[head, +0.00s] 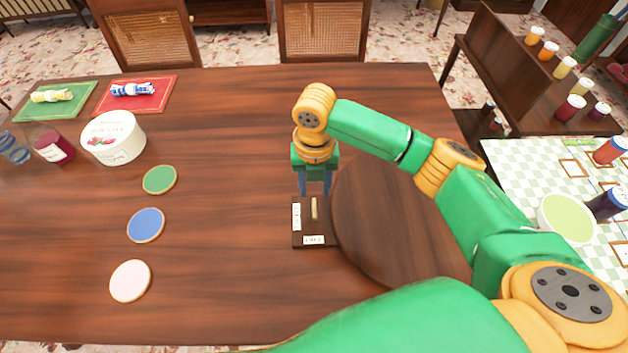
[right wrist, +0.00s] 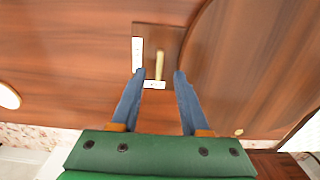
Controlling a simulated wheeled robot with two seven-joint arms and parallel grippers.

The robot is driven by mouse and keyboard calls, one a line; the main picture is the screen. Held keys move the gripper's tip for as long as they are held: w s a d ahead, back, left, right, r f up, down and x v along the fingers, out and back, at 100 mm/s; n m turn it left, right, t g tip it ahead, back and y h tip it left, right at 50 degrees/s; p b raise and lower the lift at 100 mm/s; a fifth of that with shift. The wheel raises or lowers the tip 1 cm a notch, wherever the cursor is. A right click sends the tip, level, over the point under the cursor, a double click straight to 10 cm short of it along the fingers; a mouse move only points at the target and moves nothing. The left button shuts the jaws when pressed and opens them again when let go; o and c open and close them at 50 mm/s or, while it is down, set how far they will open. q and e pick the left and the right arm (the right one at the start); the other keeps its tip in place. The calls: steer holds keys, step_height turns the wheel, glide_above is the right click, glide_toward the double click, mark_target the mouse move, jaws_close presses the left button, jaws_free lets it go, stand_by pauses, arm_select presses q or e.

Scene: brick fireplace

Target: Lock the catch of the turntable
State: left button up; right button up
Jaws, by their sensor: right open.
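The turntable (head: 372,245) is a round dark wooden disc on the table, partly hidden behind my right arm; its curved edge also shows in the right wrist view (right wrist: 245,60). At its left edge sits the catch's dark base plate (head: 300,240) with white labels on its left and front sides. The catch (head: 314,209) is a small pale brass bar, pointing away from me and beside the disc. My right gripper (head: 315,191) is open and points down just beyond the bar. In the right wrist view its fingertips lie either side of the bar (right wrist: 160,66); contact cannot be told. My left gripper is out of view.
A white tub (head: 113,138), a dark red jar (head: 52,145) and two cloth mats stand farther back. A checked table with jars (head: 520,170) is at right. The table's middle is clear.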

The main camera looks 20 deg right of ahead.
mark_target(315, 208)
steer(key=f, duration=0.1)
steer(key=s+f, duration=0.1)
steer(key=f, duration=0.3)
steer(key=shift+s+a+f, duration=0.1)
steer(key=shift+s+a, duration=0.1)
steer(key=shift+a, duration=0.05)
steer(key=shift+w+d+f, duration=0.1)
steer(key=shift+w+f, duration=0.15)
steer(key=shift+f, duration=0.05)
steer(key=shift+s+r, duration=0.1)
steer(key=shift+s, duration=0.05)
jaws_close()
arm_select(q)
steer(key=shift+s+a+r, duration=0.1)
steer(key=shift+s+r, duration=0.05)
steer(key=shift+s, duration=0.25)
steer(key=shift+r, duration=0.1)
